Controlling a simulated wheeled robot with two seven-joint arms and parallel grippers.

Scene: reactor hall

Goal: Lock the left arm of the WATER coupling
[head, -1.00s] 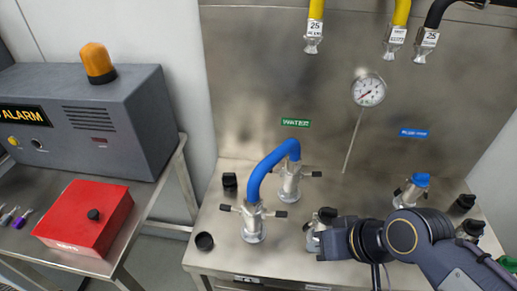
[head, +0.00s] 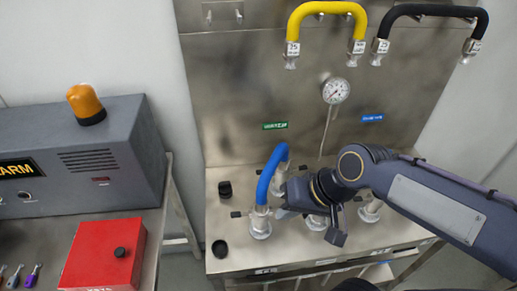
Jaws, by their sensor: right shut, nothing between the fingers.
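The blue WATER hose (head: 272,172) arches between two metal couplings on the steel bench, below the green WATER label (head: 275,126). The front coupling (head: 260,226) stands upright; its left arm (head: 238,214) sticks out sideways with a dark tip. Its right arm is hidden behind my right gripper. The rear coupling (head: 281,180) is partly covered by the hose and my gripper. My right gripper (head: 281,212) is shut and empty, just right of the front coupling; I cannot tell whether it touches it. My left gripper is not in view.
Black caps (head: 219,248) stand left of the couplings. Another metal fitting (head: 369,211) is under my right forearm. A gauge (head: 336,91) and yellow (head: 325,10) and black (head: 432,11) hoses are on the back panel. A red box (head: 105,253) and alarm cabinet (head: 80,160) are at left.

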